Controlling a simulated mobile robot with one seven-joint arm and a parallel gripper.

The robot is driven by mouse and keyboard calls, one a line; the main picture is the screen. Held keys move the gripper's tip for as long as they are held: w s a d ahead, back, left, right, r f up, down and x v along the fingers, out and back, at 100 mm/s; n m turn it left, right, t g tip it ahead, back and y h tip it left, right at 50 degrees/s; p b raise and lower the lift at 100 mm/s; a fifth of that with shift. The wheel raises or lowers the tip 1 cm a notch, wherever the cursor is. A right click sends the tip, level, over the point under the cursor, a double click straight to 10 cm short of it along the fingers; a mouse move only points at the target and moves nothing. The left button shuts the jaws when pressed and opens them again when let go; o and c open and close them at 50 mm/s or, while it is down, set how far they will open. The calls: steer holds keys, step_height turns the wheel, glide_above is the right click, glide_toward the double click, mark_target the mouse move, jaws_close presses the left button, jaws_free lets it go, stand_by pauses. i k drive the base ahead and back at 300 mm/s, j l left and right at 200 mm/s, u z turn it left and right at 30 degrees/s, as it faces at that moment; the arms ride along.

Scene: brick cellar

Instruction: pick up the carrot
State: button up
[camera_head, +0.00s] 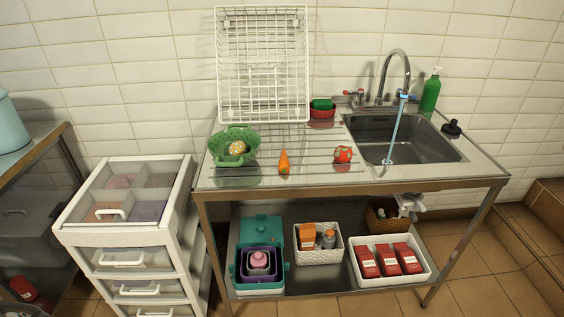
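An orange carrot (284,163) lies on the steel draining board of the sink unit (312,179), near its front edge. It points roughly away from me and nothing covers it. A green colander (220,147) with a pale round item in it is to its left. A red patterned round item (343,154) is to its right. My gripper is not in this view.
A white wire rack (263,65) leans upright against the tiled wall behind the carrot. The sink basin (405,140) with a tall tap (397,62) is at right. A white drawer unit (127,233) stands at left. Bins and boxes fill the lower shelf.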

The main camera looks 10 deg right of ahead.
mark_target(284, 164)
steer(key=i+l+u, duration=0.1)
steer(key=u, duration=0.3)
steer(key=l+u, duration=0.35)
steer(key=i+l+u, duration=0.1)
steer(key=u, duration=0.3)
steer(key=l+u, duration=0.35)
steer(key=l, duration=0.7)
